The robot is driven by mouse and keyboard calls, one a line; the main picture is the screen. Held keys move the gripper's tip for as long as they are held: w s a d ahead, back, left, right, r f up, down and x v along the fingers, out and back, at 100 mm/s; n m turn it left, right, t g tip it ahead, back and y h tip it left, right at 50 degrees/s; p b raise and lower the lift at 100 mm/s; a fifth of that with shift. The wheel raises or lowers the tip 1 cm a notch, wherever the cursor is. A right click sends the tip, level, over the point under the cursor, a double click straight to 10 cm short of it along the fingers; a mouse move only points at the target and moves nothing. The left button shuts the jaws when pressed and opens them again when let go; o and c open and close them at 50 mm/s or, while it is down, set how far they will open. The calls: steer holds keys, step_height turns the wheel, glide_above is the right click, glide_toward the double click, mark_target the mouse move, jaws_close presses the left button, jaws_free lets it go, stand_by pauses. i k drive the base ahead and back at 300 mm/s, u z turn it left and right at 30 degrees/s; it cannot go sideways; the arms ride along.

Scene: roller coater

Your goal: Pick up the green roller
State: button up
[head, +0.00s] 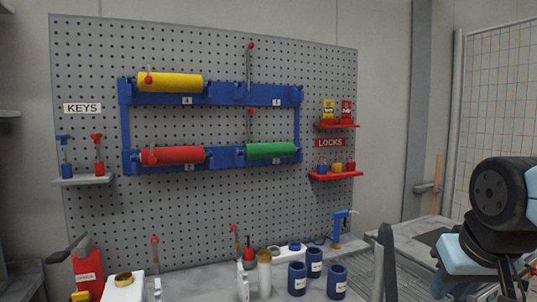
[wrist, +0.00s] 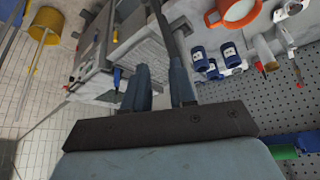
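The green roller (head: 270,151) rests on the lower right of a blue rack (head: 225,157) mounted on the grey pegboard. Part of something green (wrist: 284,152), likely the same roller, shows at the lower right edge of the wrist view. My gripper (wrist: 158,72) shows in the wrist view with its two fingers apart and nothing between them. It is away from the green roller. My arm is at the right of the head view; the fingers cannot be made out there.
A yellow roller (head: 170,83) and a red roller (head: 174,155) sit on the same rack. Small shelves with locks (head: 336,176) and keys (head: 84,180) flank it. Bottles and blue cups (head: 297,279) stand on the bench below. The upper right rack slot is empty.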

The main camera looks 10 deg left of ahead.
mark_target(254, 151)
steer(key=u, duration=2.35)
steer(key=k, duration=0.8)
steer(key=z, duration=1.25)
steer(key=i, duration=1)
steer(key=z, duration=0.1)
